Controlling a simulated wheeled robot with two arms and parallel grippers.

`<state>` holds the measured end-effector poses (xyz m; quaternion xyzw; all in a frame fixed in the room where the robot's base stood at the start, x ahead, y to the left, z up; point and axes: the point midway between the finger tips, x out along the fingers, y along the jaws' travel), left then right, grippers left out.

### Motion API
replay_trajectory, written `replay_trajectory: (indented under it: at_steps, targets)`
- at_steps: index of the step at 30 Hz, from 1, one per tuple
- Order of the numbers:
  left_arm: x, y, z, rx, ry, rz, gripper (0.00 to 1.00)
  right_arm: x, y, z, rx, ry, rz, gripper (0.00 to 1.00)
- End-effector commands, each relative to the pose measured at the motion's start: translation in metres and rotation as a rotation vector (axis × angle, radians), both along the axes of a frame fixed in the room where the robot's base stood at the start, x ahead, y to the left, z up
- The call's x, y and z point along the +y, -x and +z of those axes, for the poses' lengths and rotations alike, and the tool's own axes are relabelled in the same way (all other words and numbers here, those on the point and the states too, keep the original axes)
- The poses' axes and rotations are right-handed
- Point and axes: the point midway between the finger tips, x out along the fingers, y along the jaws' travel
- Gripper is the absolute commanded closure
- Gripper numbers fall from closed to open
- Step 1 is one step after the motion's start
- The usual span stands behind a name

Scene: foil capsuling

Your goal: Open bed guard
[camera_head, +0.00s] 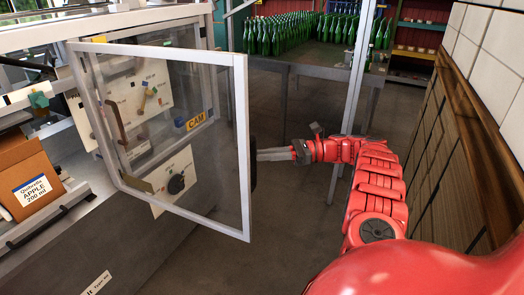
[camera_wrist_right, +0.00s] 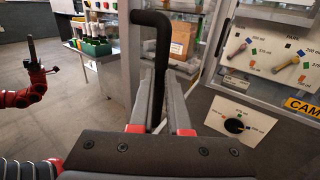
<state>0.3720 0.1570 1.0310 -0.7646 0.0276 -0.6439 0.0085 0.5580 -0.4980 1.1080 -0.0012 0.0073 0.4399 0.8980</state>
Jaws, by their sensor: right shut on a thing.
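The bed guard (camera_head: 240,110) is a clear panel in a pale metal frame, and it stands swung out from the machine in the head view. Its black handle (camera_head: 253,165) is on the free edge. My right gripper (camera_head: 277,154) reaches the handle from the right. In the right wrist view the handle (camera_wrist_right: 152,19) runs down between the fingers of my right gripper (camera_wrist_right: 160,88), which are shut on it. A red arm with a dark gripper (camera_wrist_right: 36,65), which looks like my left one, is at the left of that view; its jaws are too small to read.
Behind the guard is a panel with a dial (camera_head: 176,184) and a CAM label (camera_head: 196,121). A cardboard box (camera_head: 35,180) sits at left. A table of green bottles (camera_head: 318,57) stands behind, near a metal post (camera_head: 352,100).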

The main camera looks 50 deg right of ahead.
Motion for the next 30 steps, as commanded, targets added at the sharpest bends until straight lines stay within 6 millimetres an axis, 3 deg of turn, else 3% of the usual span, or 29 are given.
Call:
replay_trajectory:
  at_steps: [7,15,30]
  targets:
    - [-0.0001,0.0000,0.0002,0.000,0.000,0.000,1.00,-0.0011,0.0006,0.0000,0.001,0.001,-0.003,0.97]
    - [-0.0001,0.0000,0.0000,0.000,0.000,0.000,1.00,-0.0006,0.0000,0.0003,0.000,0.000,-0.002,0.49]
    - [-0.0001,-0.0001,0.0030,0.000,0.000,0.000,1.00,0.0033,-0.0004,0.0023,-0.001,0.002,0.003,0.48]
